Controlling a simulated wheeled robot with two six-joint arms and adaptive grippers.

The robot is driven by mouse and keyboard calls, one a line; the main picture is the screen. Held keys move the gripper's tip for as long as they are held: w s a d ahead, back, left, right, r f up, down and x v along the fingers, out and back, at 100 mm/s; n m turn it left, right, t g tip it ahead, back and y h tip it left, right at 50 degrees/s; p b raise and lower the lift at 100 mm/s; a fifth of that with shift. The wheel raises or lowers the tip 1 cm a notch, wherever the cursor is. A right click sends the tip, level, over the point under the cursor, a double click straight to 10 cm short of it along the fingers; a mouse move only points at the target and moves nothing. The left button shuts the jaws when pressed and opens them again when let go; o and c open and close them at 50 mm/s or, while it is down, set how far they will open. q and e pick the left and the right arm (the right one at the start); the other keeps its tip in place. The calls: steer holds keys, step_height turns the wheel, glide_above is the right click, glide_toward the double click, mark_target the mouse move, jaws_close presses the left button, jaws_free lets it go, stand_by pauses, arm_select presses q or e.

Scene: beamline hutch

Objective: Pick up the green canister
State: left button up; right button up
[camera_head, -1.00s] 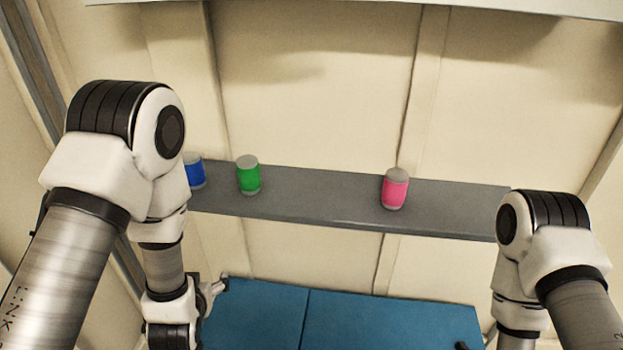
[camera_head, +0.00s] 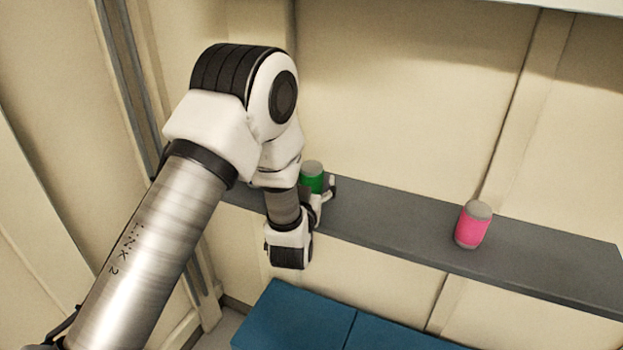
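The green canister (camera_head: 312,176) with a grey lid stands upright on the grey shelf (camera_head: 390,225), just right of my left arm's wrist. Its lower part is hidden behind my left gripper (camera_head: 325,190). The gripper is at the canister, with a finger showing at its right side. The other finger is hidden, so I cannot tell whether the gripper is closed on the canister or just around it. My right gripper is out of view.
A pink canister (camera_head: 473,226) with a grey lid stands farther right on the shelf. The shelf between the two canisters is clear. Blue panels (camera_head: 300,320) lie below the shelf. A cream wall (camera_head: 400,110) is behind it.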

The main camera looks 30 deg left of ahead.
mark_target(311, 166)
arm_select(q)
steer(key=shift+s+d+r, duration=0.1)
steer(key=shift+s, duration=0.05)
steer(key=c, duration=1.4)
steer(key=shift+c, duration=0.2)
steer(key=shift+r, duration=0.35)
step_height(311, 166, up, 4)
steer(key=p, duration=0.2)
steer(key=shift+f+p, duration=0.25)
steer(key=shift+p, duration=0.1)
steer(key=p+v, duration=0.7)
steer(key=v, duration=0.9)
steer(key=shift+d+r, duration=0.15)
steer(key=shift+r, duration=0.25)
